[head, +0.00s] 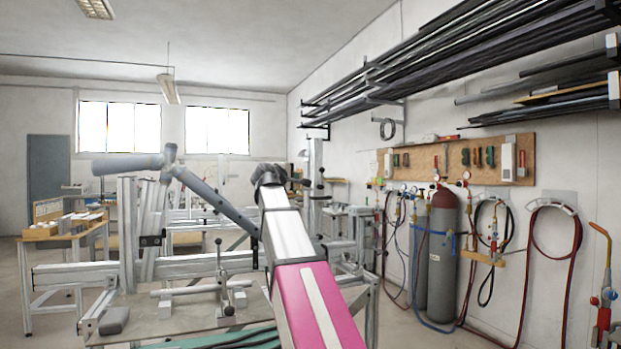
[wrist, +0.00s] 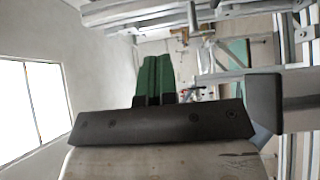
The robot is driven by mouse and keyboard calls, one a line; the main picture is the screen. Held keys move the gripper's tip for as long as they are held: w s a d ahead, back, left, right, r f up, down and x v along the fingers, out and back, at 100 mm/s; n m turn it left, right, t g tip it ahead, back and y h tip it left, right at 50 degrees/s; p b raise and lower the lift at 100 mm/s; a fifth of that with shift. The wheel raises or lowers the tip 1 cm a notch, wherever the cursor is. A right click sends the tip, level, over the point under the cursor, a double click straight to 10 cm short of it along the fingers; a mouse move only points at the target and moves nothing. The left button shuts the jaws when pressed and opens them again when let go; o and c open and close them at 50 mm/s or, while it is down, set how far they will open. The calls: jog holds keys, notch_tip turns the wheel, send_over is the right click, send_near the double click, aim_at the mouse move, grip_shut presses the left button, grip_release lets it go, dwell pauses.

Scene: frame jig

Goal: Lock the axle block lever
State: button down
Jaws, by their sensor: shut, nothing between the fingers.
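The frame jig (head: 190,266) stands in front of me, built of pale metal profiles with grey frame tubes (head: 215,199) clamped on it. An upright lever with a black knob (head: 218,241) rises from a small metal block (head: 226,300) low on the jig. I take this for the axle block lever; its locked or unlocked state cannot be told. My gripper (wrist: 153,75) shows in the wrist view, its green fingers pressed together with nothing between them. In the head view my arm hides the fingers. The gripper touches nothing visible in the wrist view.
My pink and silver arm covers the jig's right part in the head view. Gas cylinders (head: 442,250) and hoses line the right wall. A wooden workbench (head: 62,240) stands at left.

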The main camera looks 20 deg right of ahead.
jog(key=x, duration=0.4)
jog(key=s+d+x, duration=0.1)
jog(key=x, duration=0.7)
jog(key=shift+s+d, duration=0.2)
jog(key=shift+d, duration=0.6)
